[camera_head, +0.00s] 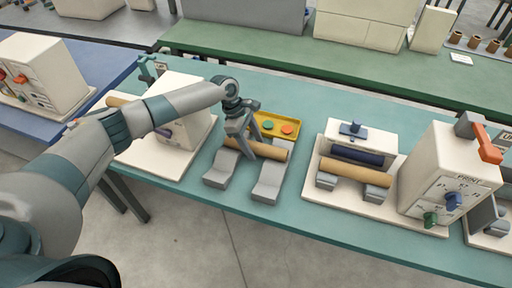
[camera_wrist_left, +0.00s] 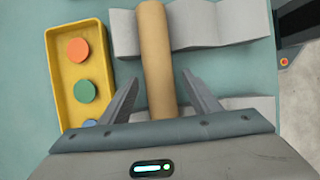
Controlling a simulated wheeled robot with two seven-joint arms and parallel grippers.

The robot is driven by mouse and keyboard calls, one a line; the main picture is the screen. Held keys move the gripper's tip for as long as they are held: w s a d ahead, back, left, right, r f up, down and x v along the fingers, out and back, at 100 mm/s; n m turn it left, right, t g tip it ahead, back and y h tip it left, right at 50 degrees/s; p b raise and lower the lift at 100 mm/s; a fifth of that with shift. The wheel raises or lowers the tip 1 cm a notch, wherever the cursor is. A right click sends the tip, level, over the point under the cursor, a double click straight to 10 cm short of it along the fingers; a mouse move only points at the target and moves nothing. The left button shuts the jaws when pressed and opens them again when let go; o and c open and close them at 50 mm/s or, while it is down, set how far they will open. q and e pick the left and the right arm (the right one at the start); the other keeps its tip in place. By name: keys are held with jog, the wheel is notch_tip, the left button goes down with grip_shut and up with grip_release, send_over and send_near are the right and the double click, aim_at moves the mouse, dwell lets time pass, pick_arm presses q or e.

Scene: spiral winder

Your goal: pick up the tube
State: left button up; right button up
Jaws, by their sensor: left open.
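A tan cardboard tube (camera_head: 270,151) lies across two grey cradle blocks (camera_head: 270,181) on the teal table. My left gripper (camera_head: 247,148) reaches down over the tube's left part, with its body hiding some of it. In the left wrist view the tube (camera_wrist_left: 155,45) runs between the two spread fingers of my left gripper (camera_wrist_left: 160,85). A gap shows on both sides, wider on the right. The gripper is open, and its palm hides the tube's near end. My right gripper is not in view.
A yellow tray (camera_head: 293,120) with coloured discs sits just behind the cradles. To the right stands a white winder unit with another tan tube (camera_head: 355,173) and a control box (camera_head: 446,178). A white machine (camera_head: 181,115) stands to the left, behind my arm.

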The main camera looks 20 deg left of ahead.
aim_at(261, 145)
pick_arm(q)
jog(key=c, duration=1.2)
jog(key=shift+o, duration=0.2)
jog(key=shift+r, duration=0.1)
jog(key=shift+r, duration=0.45)
jog(key=r+b, duration=0.1)
jog(key=d+r, duration=0.1)
jog(key=r, duration=0.1)
jog(key=shift+r+b, duration=0.15)
jog(key=shift+b, duration=0.25)
jog(key=d+r+b, duration=0.2)
jog(key=d+r, duration=0.4)
jog(key=d, duration=0.4)
jog(key=shift+s+d+r+b, duration=0.35)
jog(key=shift+d, duration=0.05)
